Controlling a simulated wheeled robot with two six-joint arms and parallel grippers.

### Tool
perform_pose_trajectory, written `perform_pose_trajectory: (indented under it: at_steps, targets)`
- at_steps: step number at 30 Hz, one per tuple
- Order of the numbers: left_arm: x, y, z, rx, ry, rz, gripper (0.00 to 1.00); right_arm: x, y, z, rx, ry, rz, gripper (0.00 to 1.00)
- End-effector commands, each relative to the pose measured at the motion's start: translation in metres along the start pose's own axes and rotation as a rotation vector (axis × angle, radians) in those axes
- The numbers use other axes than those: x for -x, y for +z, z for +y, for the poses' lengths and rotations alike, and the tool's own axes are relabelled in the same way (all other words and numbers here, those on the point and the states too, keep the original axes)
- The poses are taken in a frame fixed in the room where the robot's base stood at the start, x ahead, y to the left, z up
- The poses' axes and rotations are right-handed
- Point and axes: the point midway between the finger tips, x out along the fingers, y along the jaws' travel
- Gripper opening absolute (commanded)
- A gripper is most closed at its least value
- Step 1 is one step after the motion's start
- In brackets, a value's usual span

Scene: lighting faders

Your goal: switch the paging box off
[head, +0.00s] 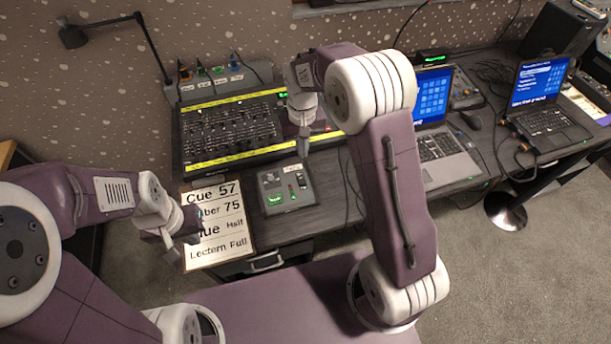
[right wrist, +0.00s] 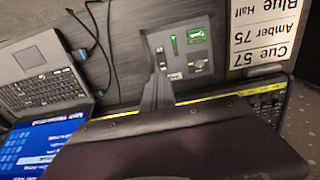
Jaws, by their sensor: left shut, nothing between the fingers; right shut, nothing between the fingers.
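A small dark control box (head: 297,178), which I take to be the paging box, lies on the desk; its label is too small to read. It has a green-lit switch (head: 274,199) at its near left and a slider with a green light beside it. The box also shows in the right wrist view (right wrist: 188,62), with the green switch (right wrist: 198,33) lit. My right gripper (head: 303,152) is shut and empty, pointing down by the far edge of the box; its fingers (right wrist: 157,92) show in the right wrist view. My left gripper (head: 171,250) is shut and empty by the cue card.
A cue card (head: 232,222) lies left of the box. Behind is a large fader desk (head: 226,165) with yellow strips. A laptop (head: 440,150) stands to the right, partly behind my right arm, with cables near it. A second laptop (head: 545,120) is farther right.

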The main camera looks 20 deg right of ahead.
Motion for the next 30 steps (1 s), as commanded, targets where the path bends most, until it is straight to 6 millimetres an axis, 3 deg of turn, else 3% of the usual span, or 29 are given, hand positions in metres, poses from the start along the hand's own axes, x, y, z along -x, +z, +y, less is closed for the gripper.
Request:
perform_pose_trajectory:
  at_steps: [5,21,30]
  targets:
    - [0.000,0.000,0.000,0.000,0.000,0.000,0.00,-0.009,0.000,0.000,-0.001,0.000,-0.001,0.00]
    - [0.002,0.000,0.000,0.000,0.000,0.000,0.00,-0.117,0.001,0.001,-0.001,0.000,-0.003,0.00]
    - [0.003,0.000,0.000,0.000,0.000,0.000,0.00,-0.140,0.000,0.001,-0.001,0.000,0.001,0.00]
